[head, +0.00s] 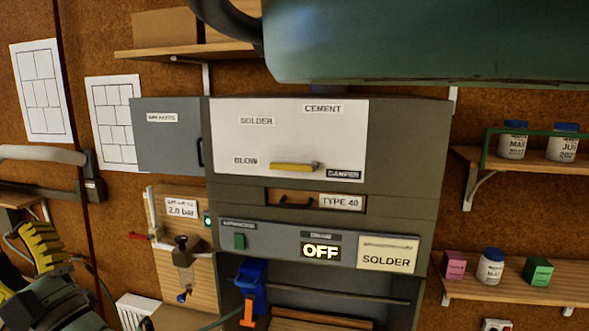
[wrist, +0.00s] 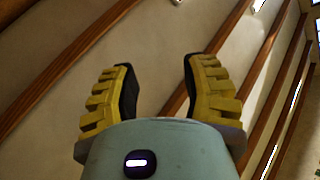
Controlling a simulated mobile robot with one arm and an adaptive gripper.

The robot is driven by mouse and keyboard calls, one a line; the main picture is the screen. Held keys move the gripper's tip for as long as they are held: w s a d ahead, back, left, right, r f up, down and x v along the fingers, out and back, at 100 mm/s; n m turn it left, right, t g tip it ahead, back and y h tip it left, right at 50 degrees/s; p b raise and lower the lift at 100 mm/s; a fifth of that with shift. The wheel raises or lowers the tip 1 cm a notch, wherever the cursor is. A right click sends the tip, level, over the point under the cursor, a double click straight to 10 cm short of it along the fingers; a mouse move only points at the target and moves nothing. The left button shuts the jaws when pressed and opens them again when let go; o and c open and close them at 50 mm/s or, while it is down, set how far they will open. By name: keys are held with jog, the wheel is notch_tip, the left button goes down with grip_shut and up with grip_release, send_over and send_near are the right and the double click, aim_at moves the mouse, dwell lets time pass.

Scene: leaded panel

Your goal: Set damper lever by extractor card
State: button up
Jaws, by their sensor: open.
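The damper lever (head: 292,167) is a yellow bar lying nearly level on a white plate (head: 290,140) on the grey extractor cabinet. The plate carries the labels SOLDER (head: 257,121), CEMENT (head: 322,108), one reading like BLOW or GLOW (head: 245,160), and DAMPER (head: 343,175). The extractor card (head: 387,254), cream, reads SOLDER, right of a lit display (head: 320,251) reading OFF. My gripper (head: 22,265) is at the lower left in the head view, well apart from the lever. The wrist view shows its yellow fingers (wrist: 158,75) spread and empty.
A grey door (head: 168,135) stands left of the plate. A large teal body hangs across the top right. A blue clamp-like item (head: 252,285) sits below the panel. Shelves at right hold jars (head: 513,140) and small boxes (head: 538,271). A pressure board (head: 180,240) is at left.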

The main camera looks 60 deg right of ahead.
jog(key=w+d+m+g+h, duration=0.1)
jog(key=d+g+h, duration=0.1)
jog(key=d+h, duration=0.55)
jog(key=m+g+h+b, duration=0.1)
jog(key=m+g+h, duration=0.6)
jog(key=g+h, duration=1)
send_near(285, 168)
jog(key=p+x, duration=0.4)
jog(key=shift+d+r, duration=0.25)
jog(key=shift+r, duration=0.05)
jog(key=shift+w+d+p, duration=0.3)
jog(key=shift+d+p, duration=0.35)
jog(key=shift+p+x, duration=0.35)
jog(key=shift+x, duration=0.45)
jog(key=shift+p+x, duration=0.3)
jog(key=shift+x, duration=1.05)
jog(key=shift+w+d, duration=0.15)
jog(key=shift+d, duration=0.15)
